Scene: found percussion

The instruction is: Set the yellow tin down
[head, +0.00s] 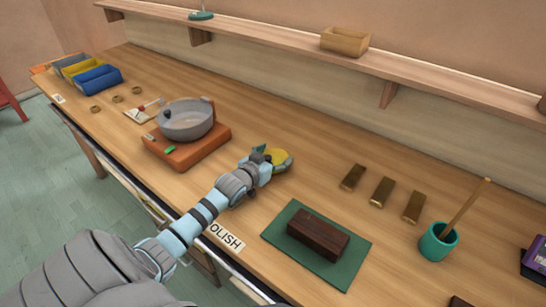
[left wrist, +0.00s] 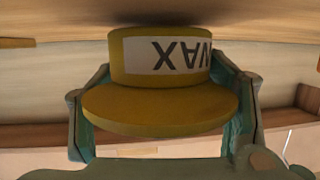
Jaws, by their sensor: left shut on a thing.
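The yellow tin (head: 279,158) is at mid-table in the head view, just beyond the end of my left arm. My left gripper (head: 268,157) is shut on it, partly hiding it. In the left wrist view the tin (left wrist: 160,105) sits between the two teal fingers of my left gripper (left wrist: 160,110). That view is upside down, with the label's WAX inverted and the wooden table top along the upper edge. The tin looks upright and very close to the table; I cannot tell whether it touches. My right gripper is not in view.
An orange block (head: 192,153) with a grey pot (head: 186,120) stands left of the tin. A green mat (head: 340,268) with a dark brown block (head: 318,237) lies in front right. Several brass bars (head: 382,192) and a teal cup (head: 438,244) are to the right. Bare table surrounds the tin.

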